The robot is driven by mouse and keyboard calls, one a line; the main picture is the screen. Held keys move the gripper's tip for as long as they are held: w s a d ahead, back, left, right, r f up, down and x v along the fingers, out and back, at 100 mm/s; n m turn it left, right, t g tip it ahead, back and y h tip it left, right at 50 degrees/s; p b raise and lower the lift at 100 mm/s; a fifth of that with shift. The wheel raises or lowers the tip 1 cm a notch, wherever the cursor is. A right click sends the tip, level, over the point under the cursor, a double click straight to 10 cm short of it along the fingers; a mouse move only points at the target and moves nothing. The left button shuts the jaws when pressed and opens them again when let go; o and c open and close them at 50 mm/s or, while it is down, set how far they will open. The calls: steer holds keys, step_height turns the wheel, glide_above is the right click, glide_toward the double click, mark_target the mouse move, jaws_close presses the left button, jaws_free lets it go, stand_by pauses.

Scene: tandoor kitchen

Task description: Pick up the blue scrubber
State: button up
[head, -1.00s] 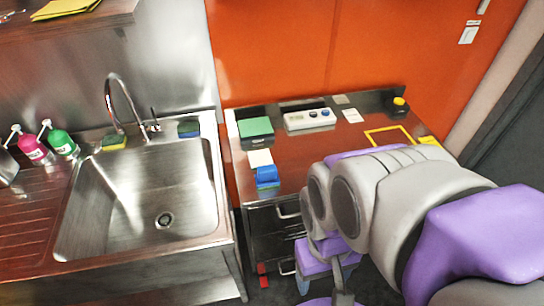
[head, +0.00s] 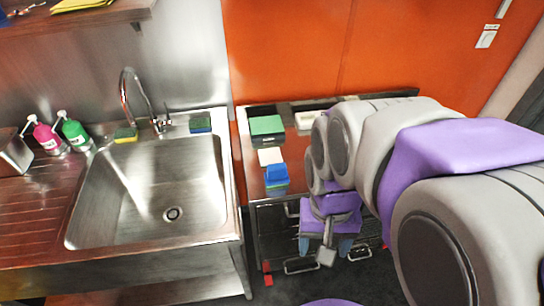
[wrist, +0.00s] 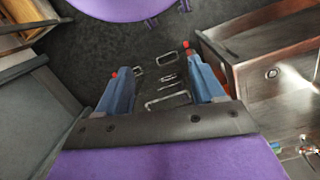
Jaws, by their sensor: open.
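A blue block-like item (head: 276,175), possibly the scrubber, sits at the left front of the steel-edged counter. A dark blue sponge-like pad (head: 201,122) lies on the sink's back right rim, so I cannot tell for sure which is the scrubber. A yellow and green sponge (head: 125,135) lies on the rim left of the tap. My gripper (head: 325,246) points down in front of the counter's drawers, right of and below the blue item. In the wrist view my gripper (wrist: 154,73) has its two blue fingers wide apart with nothing between them.
The steel sink (head: 150,195) stands left of the counter (head: 257,193). A green-topped box (head: 267,127) and a pale pad (head: 270,156) lie behind the blue item. Pink (head: 45,137) and green (head: 73,132) bottles stand left of the sink. My arm hides the counter's right part.

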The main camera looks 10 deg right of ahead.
steer(key=w+d+r+m+t, duration=0.1)
steer(key=w+m, duration=0.7)
steer(key=w, duration=1.2)
steer(key=m+b, duration=0.1)
steer(key=m, duration=0.6)
glide_above(277, 166)
steer(key=a, duration=0.1)
step_height(277, 166, down, 7)
steer(key=shift+t, duration=0.3)
step_height(277, 166, down, 12)
steer(key=b, duration=0.3)
steer(key=shift+f, duration=0.15)
steer(key=f, duration=0.1)
steer(key=f+b, duration=0.1)
steer(key=f, duration=0.1)
steer(key=d+f, duration=0.1)
steer(key=f, duration=0.1)
steer(key=shift+b, duration=0.4)
steer(key=shift+a, duration=0.1)
steer(key=c, duration=1.2)
